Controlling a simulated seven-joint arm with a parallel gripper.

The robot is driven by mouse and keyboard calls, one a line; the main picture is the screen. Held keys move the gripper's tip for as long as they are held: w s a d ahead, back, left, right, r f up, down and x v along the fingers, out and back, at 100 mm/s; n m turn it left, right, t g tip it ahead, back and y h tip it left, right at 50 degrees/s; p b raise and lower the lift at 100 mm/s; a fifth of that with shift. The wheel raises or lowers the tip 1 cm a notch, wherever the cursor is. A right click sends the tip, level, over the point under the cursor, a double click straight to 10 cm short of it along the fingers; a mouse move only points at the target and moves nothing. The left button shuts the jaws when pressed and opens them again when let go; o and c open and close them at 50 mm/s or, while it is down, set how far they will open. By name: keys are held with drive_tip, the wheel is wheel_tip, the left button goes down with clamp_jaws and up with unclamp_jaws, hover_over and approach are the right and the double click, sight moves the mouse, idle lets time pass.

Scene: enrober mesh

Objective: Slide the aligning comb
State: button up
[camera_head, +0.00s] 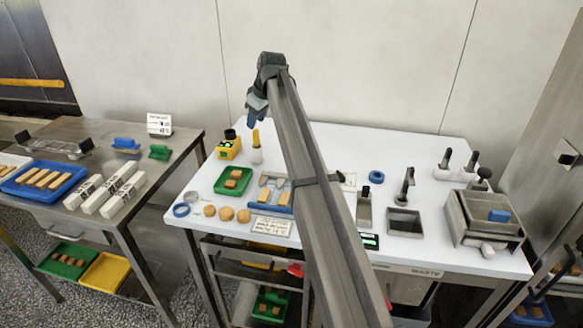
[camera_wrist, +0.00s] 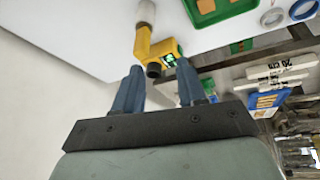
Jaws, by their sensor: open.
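My gripper (camera_head: 257,112) is raised above the back left part of the white table, empty. In the wrist view its two blue fingers stand apart (camera_wrist: 160,85). I cannot pick out the aligning comb for certain. A grey metal piece with a blue part (camera_head: 272,190) lies on the white table, left of my arm, and may be it; my arm hides what lies just to its right. It is well below and in front of my gripper, apart from it.
A yellow device (camera_head: 229,149) and a yellow-and-white upright piece (camera_head: 256,155) stand below my gripper. A green tray (camera_head: 232,181), round brown pieces (camera_head: 226,214) and a blue ring (camera_head: 181,210) are nearby. Metal bins (camera_head: 405,222) stand right. A steel table (camera_head: 100,150) is left.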

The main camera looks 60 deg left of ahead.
drive_tip(key=w+d+f+n+t+h, duration=0.15)
drive_tip(key=w+d+n+h, duration=0.35)
drive_tip(key=d, duration=0.5)
drive_tip(key=shift+m+g, duration=0.25)
drive_tip(key=shift+m, duration=0.25)
drive_tip(key=f, duration=0.4)
drive_tip(key=w+f, duration=0.1)
drive_tip(key=f, duration=0.8)
drive_tip(key=shift+w+d+f, duration=0.15)
drive_tip(key=shift+f, duration=0.25)
clamp_jaws()
